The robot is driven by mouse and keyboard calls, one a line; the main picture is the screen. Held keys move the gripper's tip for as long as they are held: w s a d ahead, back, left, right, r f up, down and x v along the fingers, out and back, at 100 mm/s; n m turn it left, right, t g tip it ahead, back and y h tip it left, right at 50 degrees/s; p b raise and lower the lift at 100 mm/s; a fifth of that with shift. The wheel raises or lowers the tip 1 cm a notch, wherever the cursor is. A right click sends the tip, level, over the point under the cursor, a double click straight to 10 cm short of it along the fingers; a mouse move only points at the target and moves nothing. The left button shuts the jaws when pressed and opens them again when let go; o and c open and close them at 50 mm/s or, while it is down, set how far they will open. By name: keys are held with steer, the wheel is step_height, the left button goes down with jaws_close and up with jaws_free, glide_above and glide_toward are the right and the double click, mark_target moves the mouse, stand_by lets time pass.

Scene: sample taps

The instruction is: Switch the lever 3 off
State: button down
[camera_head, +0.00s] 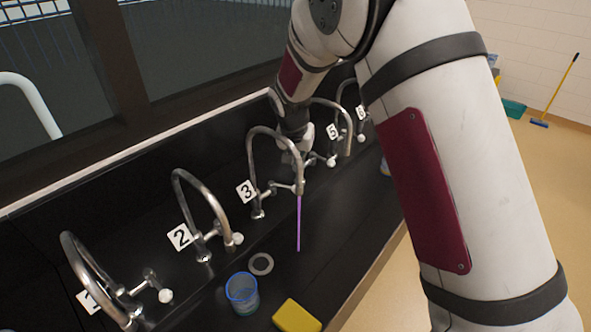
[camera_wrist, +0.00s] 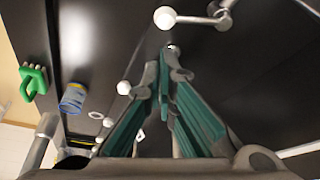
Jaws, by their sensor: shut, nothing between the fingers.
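Tap 3 (camera_head: 251,150) is a curved metal tap beside a "3" label (camera_head: 246,191), in the middle of the row in the head view. A thin purple stream (camera_head: 298,225) runs down from its spout. Its lever (camera_head: 282,187) sticks out to the right from the base; its end is hard to make out near the spout. My gripper (camera_head: 298,150) is just behind the tap 3 spout, partly hidden by it. In the wrist view my gripper (camera_wrist: 164,70) has its green-padded fingers together and empty. I cannot tell whether it touches the lever.
Tap 2 (camera_head: 195,185), tap 1 (camera_head: 90,265) and further taps line the black counter. A blue cup (camera_head: 242,296), grey ring (camera_head: 261,264) and yellow sponge (camera_head: 297,316) lie in front. The wrist view shows white lever knobs (camera_wrist: 164,17) and a green brush (camera_wrist: 33,82).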

mark_target(284, 187)
steer(key=shift+v, duration=1.05)
steer(key=shift+w, duration=0.1)
steer(key=shift+w+a+r+n+y+b, duration=0.15)
steer(key=shift+w+n+y+b, duration=0.2)
steer(key=shift+w+n+b, duration=0.55)
steer(key=shift+w+a+r+n+y+b, duration=0.15)
steer(key=shift+w+n+y+b, duration=0.35)
steer(key=shift+n+b, duration=0.7)
steer(key=shift+w+a+r+n+y+b, duration=0.15)
steer(key=shift+w+n+y+b, duration=0.1)
steer(key=shift+w+n+b, duration=0.7)
steer(key=shift+s+d, duration=0.1)
steer(key=shift+s, duration=0.05)
step_height(284, 187, down, 10)
steer(key=p, duration=0.3)
steer(key=shift+s, duration=0.25)
